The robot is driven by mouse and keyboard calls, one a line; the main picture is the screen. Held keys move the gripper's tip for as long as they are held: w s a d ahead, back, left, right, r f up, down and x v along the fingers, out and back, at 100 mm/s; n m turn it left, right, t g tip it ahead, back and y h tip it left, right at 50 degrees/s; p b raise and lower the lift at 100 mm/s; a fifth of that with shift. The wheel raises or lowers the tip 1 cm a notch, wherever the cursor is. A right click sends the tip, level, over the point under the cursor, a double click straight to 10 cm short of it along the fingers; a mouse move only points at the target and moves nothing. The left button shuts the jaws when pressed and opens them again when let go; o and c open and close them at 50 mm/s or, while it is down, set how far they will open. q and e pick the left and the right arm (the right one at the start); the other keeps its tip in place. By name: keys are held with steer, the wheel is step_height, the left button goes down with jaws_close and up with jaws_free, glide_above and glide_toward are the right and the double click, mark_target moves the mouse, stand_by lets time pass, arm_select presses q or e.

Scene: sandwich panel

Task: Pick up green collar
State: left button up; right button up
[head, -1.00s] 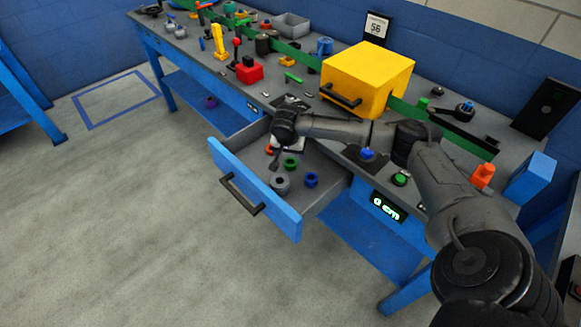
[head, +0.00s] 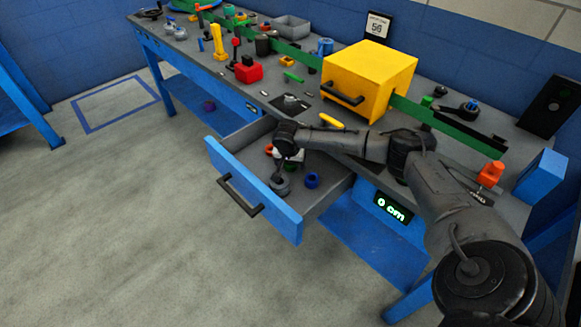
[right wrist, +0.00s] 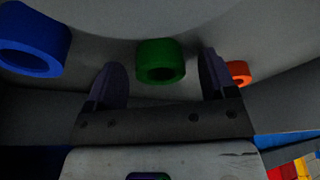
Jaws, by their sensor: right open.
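The green collar (right wrist: 160,60) lies in the open drawer. In the right wrist view it shows between the two fingers of my right gripper (right wrist: 162,80), with a gap on each side. In the head view my right gripper (head: 282,165) points down into the drawer and hides most of the green collar (head: 291,167). The gripper is open and holds nothing. My left gripper is not in view.
The drawer (head: 240,190) also holds a blue collar (head: 312,180), which shows left of the gripper in the wrist view (right wrist: 32,42), an orange-red ring (right wrist: 238,73) and a grey collar (head: 280,187). A yellow box (head: 368,75) stands on the bench above.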

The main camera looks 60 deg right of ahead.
steer(key=shift+r, duration=0.1)
steer(key=c, duration=1)
steer(key=shift+r, duration=0.1)
steer(key=shift+r, duration=0.35)
step_height(320, 180, up, 17)
steer(key=p, duration=0.6)
steer(key=shift+p, duration=0.3)
